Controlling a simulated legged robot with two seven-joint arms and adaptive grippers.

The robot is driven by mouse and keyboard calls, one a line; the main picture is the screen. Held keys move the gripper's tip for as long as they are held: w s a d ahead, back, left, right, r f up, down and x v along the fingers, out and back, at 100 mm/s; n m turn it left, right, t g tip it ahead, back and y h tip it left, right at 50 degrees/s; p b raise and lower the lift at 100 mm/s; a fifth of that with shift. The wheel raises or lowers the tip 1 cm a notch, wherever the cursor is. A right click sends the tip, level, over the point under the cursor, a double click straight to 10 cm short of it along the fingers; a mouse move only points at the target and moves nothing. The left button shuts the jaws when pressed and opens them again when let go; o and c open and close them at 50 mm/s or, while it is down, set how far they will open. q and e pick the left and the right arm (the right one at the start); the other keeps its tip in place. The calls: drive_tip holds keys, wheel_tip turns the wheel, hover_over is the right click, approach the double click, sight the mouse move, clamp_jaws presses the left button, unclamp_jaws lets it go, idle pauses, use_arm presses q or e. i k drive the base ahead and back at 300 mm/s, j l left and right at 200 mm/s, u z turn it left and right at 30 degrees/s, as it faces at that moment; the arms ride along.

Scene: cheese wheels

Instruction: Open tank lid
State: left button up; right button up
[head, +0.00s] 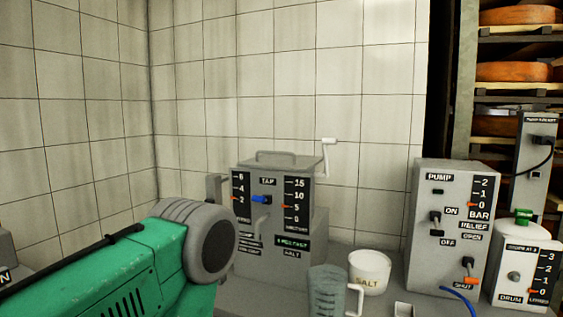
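A grey box-shaped tank (267,222) labelled TAP stands on the worktop left of centre. Its flat top carries a grey bar handle (290,158), and the lid looks closed. A white crank (327,150) sticks up at its right rear. A small blue tap lever (261,199) and two scales with orange marks are on its front. My green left arm comes in from the lower left, and its grey round joint overlaps the tank's lower left in the picture. Neither my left gripper nor my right gripper can be made out.
A clear measuring jug (326,292) and a white SALT tub (369,273) stand right of the tank. A grey PUMP box (452,258) and a white DRUM container (516,276) are further right. Shelves with cheese wheels (515,72) rise behind. Tiled walls close off the back and left.

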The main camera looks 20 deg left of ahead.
sight(287, 161)
drive_tip(key=i+j, duration=0.65)
drive_tip(key=i, duration=0.15)
